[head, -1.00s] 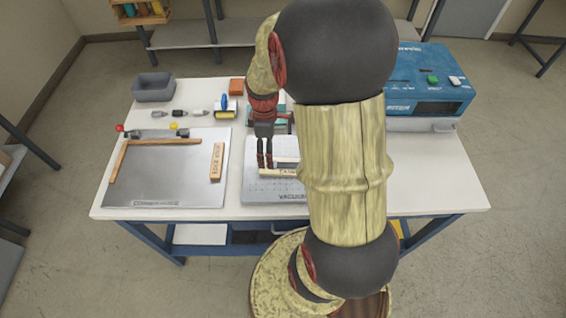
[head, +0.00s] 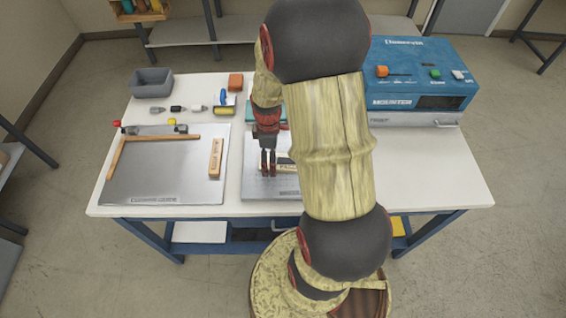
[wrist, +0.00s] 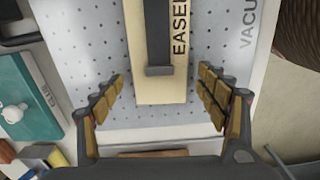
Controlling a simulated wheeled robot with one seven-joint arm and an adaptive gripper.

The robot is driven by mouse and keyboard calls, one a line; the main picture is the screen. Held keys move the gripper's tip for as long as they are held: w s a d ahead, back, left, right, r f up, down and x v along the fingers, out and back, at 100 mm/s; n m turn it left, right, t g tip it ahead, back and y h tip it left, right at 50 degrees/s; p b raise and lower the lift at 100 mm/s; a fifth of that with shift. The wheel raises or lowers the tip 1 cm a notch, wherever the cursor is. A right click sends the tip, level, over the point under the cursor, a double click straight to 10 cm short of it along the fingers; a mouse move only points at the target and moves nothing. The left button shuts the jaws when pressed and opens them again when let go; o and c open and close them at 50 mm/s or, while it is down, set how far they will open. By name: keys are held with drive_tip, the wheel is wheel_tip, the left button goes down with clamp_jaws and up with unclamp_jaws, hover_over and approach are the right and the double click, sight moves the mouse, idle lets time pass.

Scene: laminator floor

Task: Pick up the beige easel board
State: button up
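The beige easel board (wrist: 158,90) lies on the pale, perforated vacuum plate (wrist: 95,45) in the wrist view. It has a dark strip along its middle and the letters EASEL; its far end is cut off by the picture edge. My gripper (wrist: 160,78) is open, with one finger on each side of the board's near end, apart from it. In the head view my gripper (head: 268,168) is over the vacuum plate (head: 255,185), and my arm hides much of the board.
A metal plate (head: 150,178) with wooden strips and a wooden block (head: 216,160) lies to the left. A grey bin (head: 152,82) and small tools stand behind it. A blue machine (head: 420,75) stands at the back right. The right front table is clear.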

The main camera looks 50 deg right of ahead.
drive_tip(key=shift+c, duration=1.3)
drive_tip(key=c, duration=1)
